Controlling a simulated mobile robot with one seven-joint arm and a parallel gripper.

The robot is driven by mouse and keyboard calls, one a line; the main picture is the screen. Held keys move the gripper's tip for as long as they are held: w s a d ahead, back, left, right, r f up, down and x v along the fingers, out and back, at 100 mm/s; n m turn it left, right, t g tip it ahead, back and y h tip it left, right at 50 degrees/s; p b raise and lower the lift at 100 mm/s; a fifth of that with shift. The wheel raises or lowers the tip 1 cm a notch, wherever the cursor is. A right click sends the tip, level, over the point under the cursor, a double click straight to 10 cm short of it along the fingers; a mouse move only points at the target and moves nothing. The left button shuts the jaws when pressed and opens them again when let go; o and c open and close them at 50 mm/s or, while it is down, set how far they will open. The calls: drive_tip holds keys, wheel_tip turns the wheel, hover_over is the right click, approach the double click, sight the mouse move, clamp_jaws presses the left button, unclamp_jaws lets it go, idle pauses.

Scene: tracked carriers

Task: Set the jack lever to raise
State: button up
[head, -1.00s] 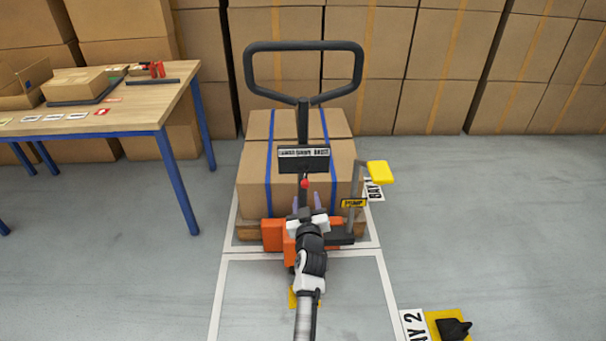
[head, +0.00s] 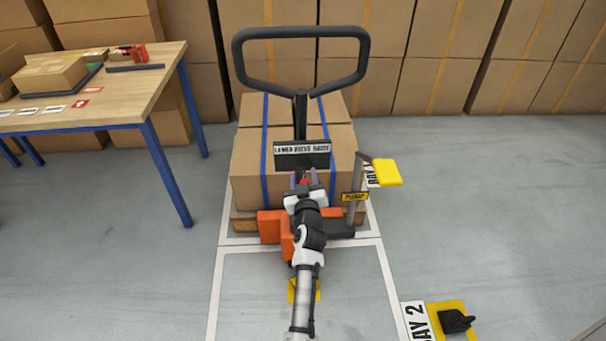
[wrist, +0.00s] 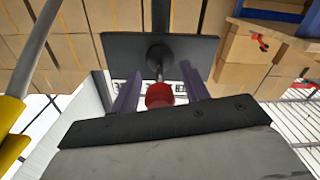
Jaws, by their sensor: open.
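The jack lever has a red knob (wrist: 159,95) on a short grey stem, which comes out of a round black hub on a dark plate (wrist: 190,50). In the head view the plate (head: 288,162) sits on the tiller post and its white label appears to read lower, drive, raise. My gripper (wrist: 161,88) is open, with one purple finger on each side of the red knob, and a gap shows at each side. In the head view my gripper (head: 306,180) is just below the plate and hides most of the lever. I cannot tell which label the lever points at.
The black tiller handle (head: 300,87) rises above the plate. A yellow pump pedal (head: 386,172) on a grey arm stands to the right. Strapped cartons (head: 335,150) stand behind. A wooden table (head: 110,95) is at left; the floor right of the jack is mostly open.

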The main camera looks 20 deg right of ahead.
drive_tip(key=shift+c, duration=0.4)
clamp_jaws()
